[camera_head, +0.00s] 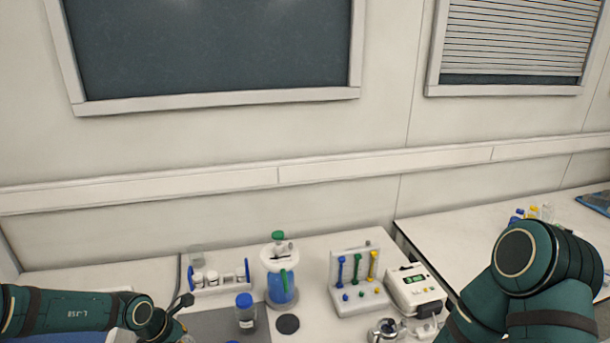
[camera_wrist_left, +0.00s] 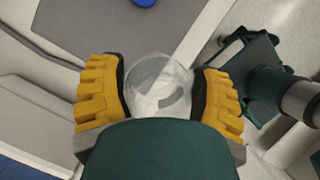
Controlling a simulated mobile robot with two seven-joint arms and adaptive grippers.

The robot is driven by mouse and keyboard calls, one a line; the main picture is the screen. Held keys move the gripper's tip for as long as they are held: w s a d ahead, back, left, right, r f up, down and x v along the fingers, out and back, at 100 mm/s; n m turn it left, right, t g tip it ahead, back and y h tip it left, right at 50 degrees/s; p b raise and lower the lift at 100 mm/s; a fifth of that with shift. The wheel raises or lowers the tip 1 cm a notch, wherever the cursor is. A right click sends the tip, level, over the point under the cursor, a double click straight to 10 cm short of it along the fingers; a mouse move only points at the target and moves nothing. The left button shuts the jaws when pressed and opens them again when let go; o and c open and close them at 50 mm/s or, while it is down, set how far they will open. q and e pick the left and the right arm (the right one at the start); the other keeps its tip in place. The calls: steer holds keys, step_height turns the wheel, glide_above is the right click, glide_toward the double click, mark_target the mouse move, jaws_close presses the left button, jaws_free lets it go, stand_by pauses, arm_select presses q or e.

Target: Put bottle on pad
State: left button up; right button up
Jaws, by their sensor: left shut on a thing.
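My left gripper (camera_wrist_left: 160,78) has its yellow fingers closed on both sides of a clear, rounded container (camera_wrist_left: 158,88), which I take to be the bottle. My palm hides its lower part in the left wrist view. In the head view my left arm comes in at the lower left, and its fingers and the held container are not clearly seen. A dark round pad (camera_head: 288,324) lies bare on the bench. A grey mat (camera_head: 215,323) lies left of it. My right gripper is out of view.
A jug with blue liquid (camera_head: 281,284) stands behind the round pad. A rack of small jars (camera_head: 218,279) is at the back left. A stand with coloured pieces (camera_head: 356,280) and a white device (camera_head: 414,288) are right of the pad. A steel vessel (camera_head: 387,328) is at the front.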

arm_select(q)
steer(key=s+d+f+m+g+y+b, duration=0.1)
steer(key=s+d+m+g+b, duration=0.2)
steer(key=m, duration=0.9)
steer(key=s+d+f+m+g+y+b, duration=0.2)
steer(key=d+m, duration=0.5)
steer(key=m, duration=0.6)
steer(key=shift+s+d+m+g+b, duration=0.35)
steer(key=shift+s+g+b, duration=0.35)
steer(key=shift+s+g, duration=0.45)
steer(key=shift+d, duration=0.1)
